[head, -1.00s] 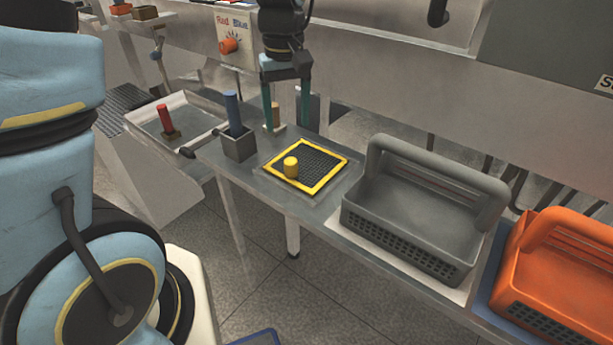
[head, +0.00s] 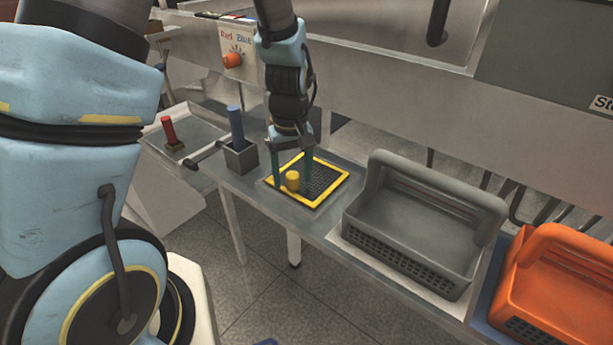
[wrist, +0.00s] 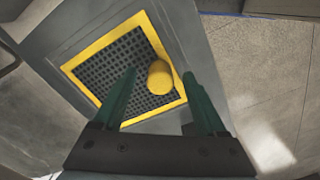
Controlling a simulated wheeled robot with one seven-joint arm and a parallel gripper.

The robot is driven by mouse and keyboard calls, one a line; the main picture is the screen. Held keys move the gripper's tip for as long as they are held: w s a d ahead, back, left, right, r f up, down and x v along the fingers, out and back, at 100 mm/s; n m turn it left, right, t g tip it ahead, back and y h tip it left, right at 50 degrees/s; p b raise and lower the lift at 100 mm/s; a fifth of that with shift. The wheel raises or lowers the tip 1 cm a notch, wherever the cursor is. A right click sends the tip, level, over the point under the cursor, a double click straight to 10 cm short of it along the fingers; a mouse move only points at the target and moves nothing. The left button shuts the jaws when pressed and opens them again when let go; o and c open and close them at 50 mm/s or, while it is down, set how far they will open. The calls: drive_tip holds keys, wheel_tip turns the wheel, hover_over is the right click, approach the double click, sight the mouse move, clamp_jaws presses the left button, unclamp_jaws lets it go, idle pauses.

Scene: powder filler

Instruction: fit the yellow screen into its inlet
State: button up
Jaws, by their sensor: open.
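The yellow screen (head: 325,192), a yellow square frame with dark mesh and a yellow knob (head: 292,181), lies flat on the grey shelf. It also shows in the wrist view (wrist: 112,62), with its knob (wrist: 160,77) near one edge. My gripper (head: 293,180) is open and points down over the knob side of the screen. In the wrist view its green fingers (wrist: 162,85) stand apart, with the knob between their tips or just beyond them. I cannot tell whether they touch it. I cannot make out the screen's inlet.
A grey basket (head: 415,225) and an orange basket (head: 560,290) stand to the right. A small box (head: 240,157) with a blue-handled tool (head: 236,122) is left of the screen. A tray (head: 205,137) holds a red-handled piece (head: 169,131). The machine wall is behind.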

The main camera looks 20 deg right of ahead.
drive_tip(key=shift+f, duration=0.1)
clamp_jaws()
idle(0.6)
